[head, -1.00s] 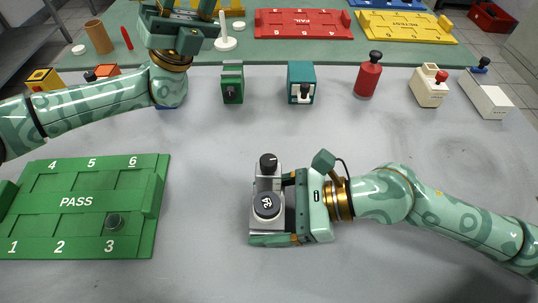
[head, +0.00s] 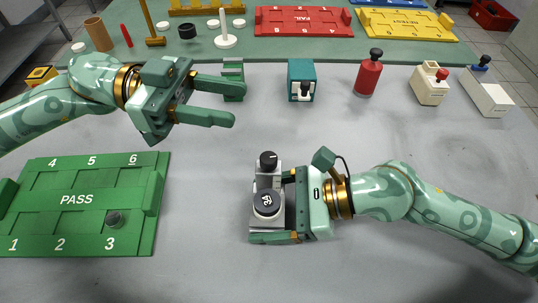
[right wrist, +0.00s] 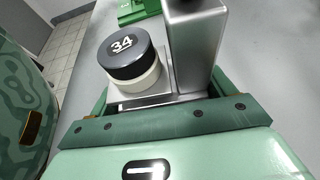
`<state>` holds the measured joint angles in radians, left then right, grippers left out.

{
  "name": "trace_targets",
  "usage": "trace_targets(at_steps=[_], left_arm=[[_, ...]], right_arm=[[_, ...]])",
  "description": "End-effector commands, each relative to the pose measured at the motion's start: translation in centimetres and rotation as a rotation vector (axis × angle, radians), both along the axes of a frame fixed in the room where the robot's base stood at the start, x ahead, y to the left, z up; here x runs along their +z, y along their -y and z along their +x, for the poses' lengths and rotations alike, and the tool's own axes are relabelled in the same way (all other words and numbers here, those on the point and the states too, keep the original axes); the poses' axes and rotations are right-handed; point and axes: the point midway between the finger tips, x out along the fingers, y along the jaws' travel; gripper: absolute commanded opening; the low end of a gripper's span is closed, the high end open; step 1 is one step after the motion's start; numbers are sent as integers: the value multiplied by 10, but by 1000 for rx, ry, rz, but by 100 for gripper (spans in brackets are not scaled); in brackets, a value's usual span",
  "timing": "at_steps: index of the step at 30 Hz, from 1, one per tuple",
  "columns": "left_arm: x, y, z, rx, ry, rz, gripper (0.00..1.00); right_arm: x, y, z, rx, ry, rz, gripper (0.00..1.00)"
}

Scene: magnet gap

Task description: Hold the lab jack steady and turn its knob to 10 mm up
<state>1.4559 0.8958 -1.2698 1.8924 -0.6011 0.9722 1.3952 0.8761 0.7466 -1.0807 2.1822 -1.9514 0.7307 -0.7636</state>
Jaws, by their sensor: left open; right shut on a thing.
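A small silver device, which looks like the lab jack (head: 263,228), stands on the grey table. A black knob (head: 268,160) with a white mark is at its far end. A black-topped round piece numbered 34 (head: 267,203) sits on its near part; it also shows in the right wrist view (right wrist: 125,52), on a pale base beside a tall silver block (right wrist: 195,45). My right gripper (head: 275,208) is shut on the device from the right; its far finger is mostly hidden. My left gripper (head: 235,102) is open and empty, above the table, up and left of the knob.
Along the back stand a green block (head: 232,70), a teal box (head: 301,80), a red bottle (head: 368,75) and white boxes. Table between the tray and device is clear.

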Motion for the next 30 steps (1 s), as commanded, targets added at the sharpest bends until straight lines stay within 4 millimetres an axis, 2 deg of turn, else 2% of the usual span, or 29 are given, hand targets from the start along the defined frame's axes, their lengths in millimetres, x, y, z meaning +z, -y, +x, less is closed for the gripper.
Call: trace_targets(at_steps=[3, 8, 11, 17, 24, 30], left_arm=[[4, -4, -16, -86, -28, -20, 44], [-7, -5, -20, -113, -18, -30, 44], [-26, -5, -20, -111, -18, -29, 44], [-77, -5, -20, -110, -19, -28, 44], [-75, 45, -37, -114, -11, -30, 44], [-75, 63, -42, -110, -11, -28, 44]], right_arm=[[0, 0, 0, 0, -1, 0, 52], [0, 0, 0, 0, -1, 0, 52], [0, 0, 0, 1, -1, 0, 52], [0, 0, 0, 1, -1, 0, 52], [0, 0, 0, 0, -1, 0, 52], [0, 0, 0, 0, -1, 0, 52]])
